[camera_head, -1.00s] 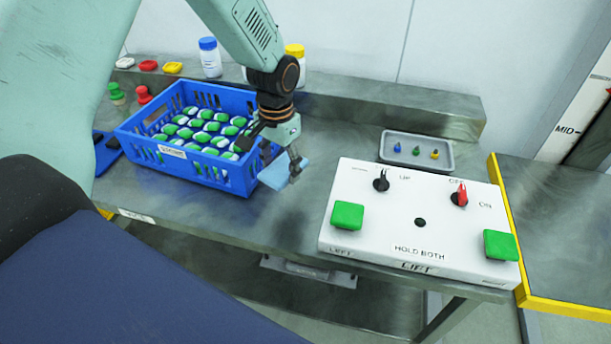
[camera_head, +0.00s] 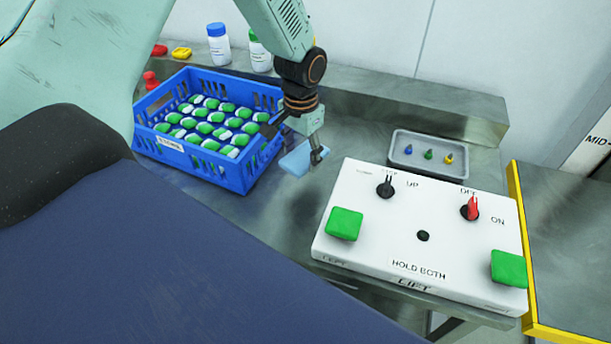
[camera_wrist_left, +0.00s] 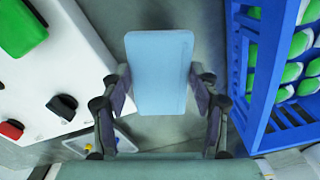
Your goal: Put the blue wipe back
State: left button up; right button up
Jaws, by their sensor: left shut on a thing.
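The blue wipe (camera_head: 296,160) is a flat light-blue pad. My left gripper (camera_head: 318,154) is shut on it and holds it between the blue crate and the white control box. In the left wrist view the wipe (camera_wrist_left: 160,72) sits between the two fingers of the left gripper (camera_wrist_left: 160,97), its far part sticking out past them. Whether the wipe touches the bench below cannot be told. My right gripper is in neither view.
A blue crate (camera_head: 217,172) with several green-and-white pieces stands left of the wipe. A white control box (camera_head: 385,246) with green buttons and knobs is at right. A grey tray (camera_head: 407,166) with small pegs lies behind it. Bottles (camera_head: 218,50) stand at the back.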

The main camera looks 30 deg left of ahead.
aim_at(299, 156)
pick_arm(q)
jog(key=f, duration=0.7)
jog(key=shift+a+f, duration=0.15)
jog(key=shift+a, duration=0.15)
jog(key=shift+s+d+f, duration=0.1)
jog(key=shift+d+f, duration=0.05)
jog(key=shift+f, duration=0.1)
jog(key=shift+w+a+f, duration=0.2)
jog(key=shift+a+f, duration=0.05)
jog(key=shift+a, duration=0.1)
jog(key=o, duration=1.1)
jog(key=shift+s+d+r, duration=0.15)
jog(key=shift+d, duration=0.15)
jog(key=shift+a, duration=0.1)
jog(key=shift+a, duration=0.1)
notch_tip(299, 156, up, 11)
jog(key=shift+r, duration=0.55)
